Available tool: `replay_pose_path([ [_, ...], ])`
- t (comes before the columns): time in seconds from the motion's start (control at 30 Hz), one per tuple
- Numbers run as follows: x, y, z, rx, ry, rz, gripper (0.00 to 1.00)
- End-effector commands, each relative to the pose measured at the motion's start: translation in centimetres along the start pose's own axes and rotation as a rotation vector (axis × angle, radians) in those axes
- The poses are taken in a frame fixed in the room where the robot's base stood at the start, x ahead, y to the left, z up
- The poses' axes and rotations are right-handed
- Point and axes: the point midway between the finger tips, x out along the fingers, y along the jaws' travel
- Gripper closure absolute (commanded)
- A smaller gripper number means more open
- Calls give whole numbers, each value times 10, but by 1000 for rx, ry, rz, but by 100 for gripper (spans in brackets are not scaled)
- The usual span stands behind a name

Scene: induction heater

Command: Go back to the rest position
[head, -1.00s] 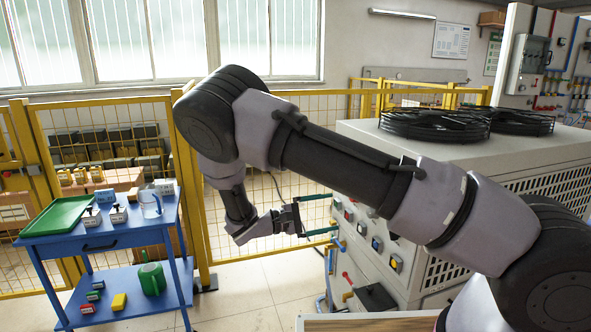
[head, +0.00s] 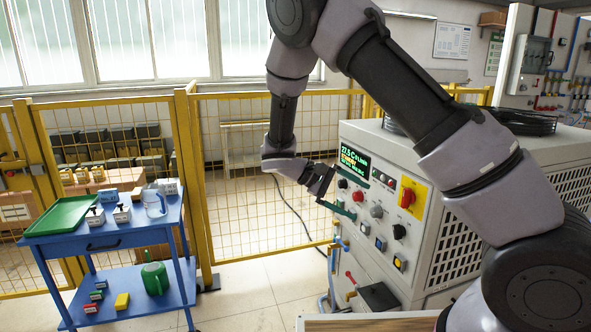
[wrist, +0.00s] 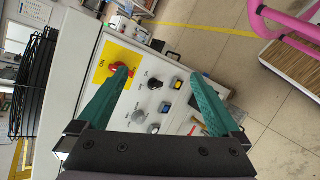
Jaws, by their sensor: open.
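My gripper (head: 334,197) is in front of the heater's control panel in the head view, at the end of my raised, bent arm. In the wrist view my gripper's two green fingers (wrist: 160,95) are spread apart with nothing between them. The heater cabinet (head: 445,150) stands at the right, with a lit display (head: 354,163), a red switch on a yellow plate (head: 408,197) and several knobs and buttons. The red switch also shows in the wrist view (wrist: 121,71), beyond the left finger. I cannot tell the exact gap between the fingertips and the panel.
A blue cart (head: 100,241) at the left carries a green tray (head: 62,217), a clear jug (head: 154,203) and a green watering can (head: 154,278). A yellow mesh fence (head: 240,190) runs behind. Floor (head: 255,285) is clear between cart and heater.

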Motion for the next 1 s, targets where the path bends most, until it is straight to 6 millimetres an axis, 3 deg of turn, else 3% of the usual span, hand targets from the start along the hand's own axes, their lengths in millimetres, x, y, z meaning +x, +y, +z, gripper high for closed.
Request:
replay_pose_path([
  [0.23,5,45,54,139,52,-415,0],
  [0.5,-3,88,117,342,179,-782,0],
  [1.0,-28,146,241,833,556,-1180,0],
])
